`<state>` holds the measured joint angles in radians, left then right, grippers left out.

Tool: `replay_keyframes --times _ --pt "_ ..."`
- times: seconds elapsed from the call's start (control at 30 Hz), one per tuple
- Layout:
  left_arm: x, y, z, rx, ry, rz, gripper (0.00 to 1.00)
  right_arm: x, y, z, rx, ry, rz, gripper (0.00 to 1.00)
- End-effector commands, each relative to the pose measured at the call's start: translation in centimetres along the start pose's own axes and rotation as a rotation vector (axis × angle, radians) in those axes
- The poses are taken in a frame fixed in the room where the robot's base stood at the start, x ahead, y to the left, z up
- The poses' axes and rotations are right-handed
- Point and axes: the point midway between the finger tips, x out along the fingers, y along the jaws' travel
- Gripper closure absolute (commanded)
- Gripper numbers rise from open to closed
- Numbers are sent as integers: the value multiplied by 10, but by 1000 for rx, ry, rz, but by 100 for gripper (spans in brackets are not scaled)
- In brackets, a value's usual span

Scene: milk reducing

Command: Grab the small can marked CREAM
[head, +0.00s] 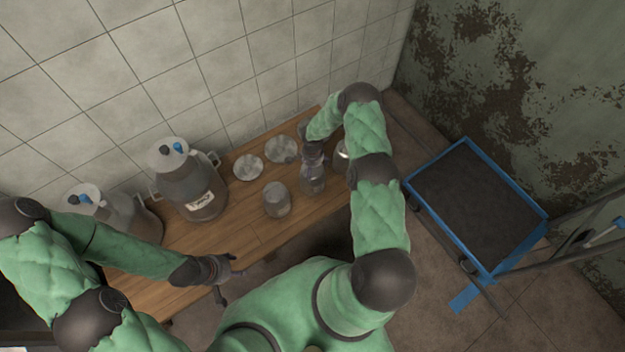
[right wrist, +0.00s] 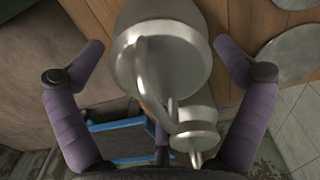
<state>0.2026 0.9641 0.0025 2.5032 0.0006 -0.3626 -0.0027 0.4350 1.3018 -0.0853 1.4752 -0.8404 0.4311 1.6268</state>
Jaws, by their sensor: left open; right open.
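My right gripper (head: 313,162) points down over the right part of the wooden bench (head: 232,238), at a small metal can (head: 314,184). In the right wrist view a shiny metal can (right wrist: 185,75) with a curved handle lies between its spread fingers (right wrist: 160,45); I see no grip on it. Another small grey can (head: 277,199) stands left of it, with a small label too small to read. I cannot read CREAM on any can. My left gripper (head: 228,275) is open and empty at the bench's front edge.
Large milk cans (head: 190,185) stand on the bench's left part, one partly behind my left arm. Round metal lids (head: 248,167) lie at the back. A shiny object (head: 341,152) is half hidden by my right arm. A blue-framed cart (head: 480,205) stands right.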

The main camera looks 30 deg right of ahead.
Motion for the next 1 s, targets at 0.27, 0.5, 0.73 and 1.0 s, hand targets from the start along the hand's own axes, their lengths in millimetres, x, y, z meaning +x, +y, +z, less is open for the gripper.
replay_keyframes --times 0.27,0.5,0.73,1.0 --pt "2 -1 0 0 0 0 45 5 0 -1 1 2 -2 0" --pt "2 -1 0 0 0 0 45 5 -1 -1 1 2 -2 54" --pt "2 -1 0 0 1 0 45 3 -2 -3 1 5 -6 67" --pt "-4 1 0 0 0 0 45 -10 -3 -3 1 5 -7 67"
